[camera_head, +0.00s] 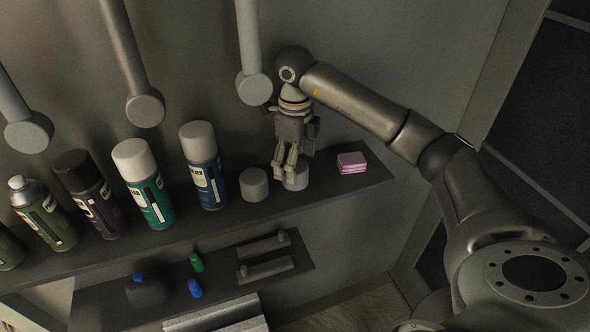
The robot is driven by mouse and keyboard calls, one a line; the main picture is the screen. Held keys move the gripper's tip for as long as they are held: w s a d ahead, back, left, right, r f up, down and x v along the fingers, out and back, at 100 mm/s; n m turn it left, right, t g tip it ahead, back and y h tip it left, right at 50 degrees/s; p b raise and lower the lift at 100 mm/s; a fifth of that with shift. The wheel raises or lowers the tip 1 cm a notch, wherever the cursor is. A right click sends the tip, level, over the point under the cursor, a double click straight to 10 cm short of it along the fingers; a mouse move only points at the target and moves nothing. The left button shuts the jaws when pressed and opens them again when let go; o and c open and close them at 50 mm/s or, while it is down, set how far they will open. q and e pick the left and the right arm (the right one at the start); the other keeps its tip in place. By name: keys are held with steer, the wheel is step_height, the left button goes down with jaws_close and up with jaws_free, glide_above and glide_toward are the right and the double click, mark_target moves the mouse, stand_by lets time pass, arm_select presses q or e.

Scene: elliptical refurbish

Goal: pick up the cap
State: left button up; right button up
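Two pale grey caps stand on the upper shelf, right of the spray cans: a left cap (254,186) and a right cap (298,180). My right gripper (285,173) points down at the right cap, and its fingertips overlap that cap's left side and top in the picture. Whether they touch the cap, and how far apart they are, I cannot tell. The left cap stands free, a little left of the fingers. A green can (45,217) at the left shows a bare white nozzle. My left gripper is not in view.
A stack of pink pads (351,163) lies right of the right cap. Capped blue (205,175), teal (147,190) and purple (92,200) cans stand to the left. Grey rods with round ends (254,88) hang above. A lower shelf (215,275) holds small blue and green items.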

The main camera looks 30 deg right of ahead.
step_height(320, 180, down, 2)
steer(key=shift+f, duration=0.15)
steer(key=shift+d+f+p, duration=0.1)
steer(key=shift+f+p, duration=0.2)
steer(key=shift+c, duration=0.5)
steer(key=c, duration=0.7)
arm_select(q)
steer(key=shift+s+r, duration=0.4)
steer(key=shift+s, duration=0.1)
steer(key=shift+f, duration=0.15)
arm_select(e)
steer(key=shift+s+r+b, duration=0.1)
steer(key=shift+r+b, duration=0.1)
steer(key=shift+b, duration=0.45)
step_height(320, 180, up, 7)
steer(key=shift+b, duration=0.75)
arm_select(q)
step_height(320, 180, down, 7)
steer(key=b, duration=0.5)
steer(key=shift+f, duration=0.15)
arm_select(e)
steer(key=s+a, duration=0.1)
steer(key=s, duration=0.5)
steer(key=s+a, duration=0.2)
steer(key=s, duration=0.4)
steer(key=s+a, duration=0.1)
steer(key=s, duration=0.6)
steer(key=shift+s+a+f, duration=0.1)
steer(key=shift+a+f, duration=0.15)
steer(key=shift+a, duration=0.15)
